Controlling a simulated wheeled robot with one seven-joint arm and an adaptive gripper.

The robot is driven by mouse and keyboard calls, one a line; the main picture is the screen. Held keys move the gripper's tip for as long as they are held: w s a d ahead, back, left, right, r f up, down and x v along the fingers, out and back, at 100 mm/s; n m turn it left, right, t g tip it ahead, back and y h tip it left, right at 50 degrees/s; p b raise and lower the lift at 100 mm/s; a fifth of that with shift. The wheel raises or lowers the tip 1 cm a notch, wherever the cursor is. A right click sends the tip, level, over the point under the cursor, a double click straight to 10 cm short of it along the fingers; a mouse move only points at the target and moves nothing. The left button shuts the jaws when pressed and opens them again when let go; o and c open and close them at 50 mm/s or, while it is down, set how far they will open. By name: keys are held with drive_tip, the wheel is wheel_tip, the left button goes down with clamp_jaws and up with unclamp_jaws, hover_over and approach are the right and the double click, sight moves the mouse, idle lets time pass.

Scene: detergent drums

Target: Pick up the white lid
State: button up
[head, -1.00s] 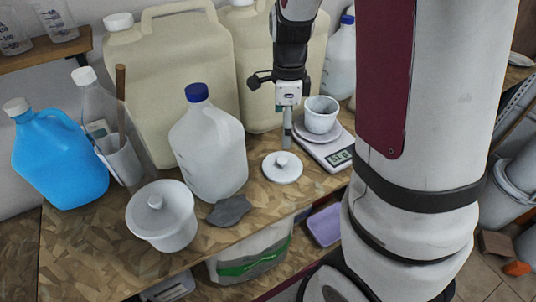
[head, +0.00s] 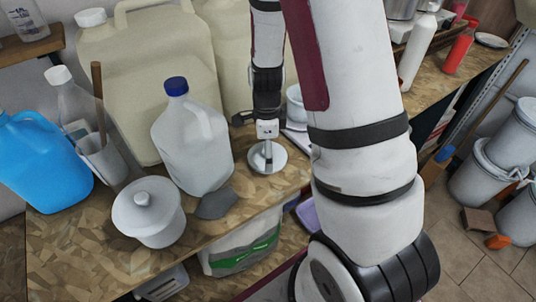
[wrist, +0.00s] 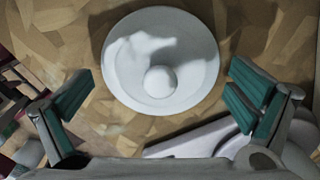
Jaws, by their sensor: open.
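The white lid (head: 278,160) lies flat on the wooden worktop, a round disc with a small knob. In the wrist view the lid (wrist: 140,80) is seen from above, its knob a little below its middle. My gripper (head: 267,165) is above the lid and partly hides it in the head view. In the wrist view my gripper's green-padded fingers (wrist: 155,98) are spread wide, one on each side of the lid, with nothing between them touching the knob.
A white jug with a blue cap (head: 192,145) stands left of my gripper. A grey cloth (head: 216,203) lies on the worktop in front. A white cup (head: 296,104) and scale (head: 298,139) are partly hidden behind my arm. Large cream canisters (head: 155,85) stand behind.

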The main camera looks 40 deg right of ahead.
drive_tip(key=shift+f, duration=0.1)
drive_tip(key=c, duration=1)
drive_tip(key=shift+c, duration=0.2)
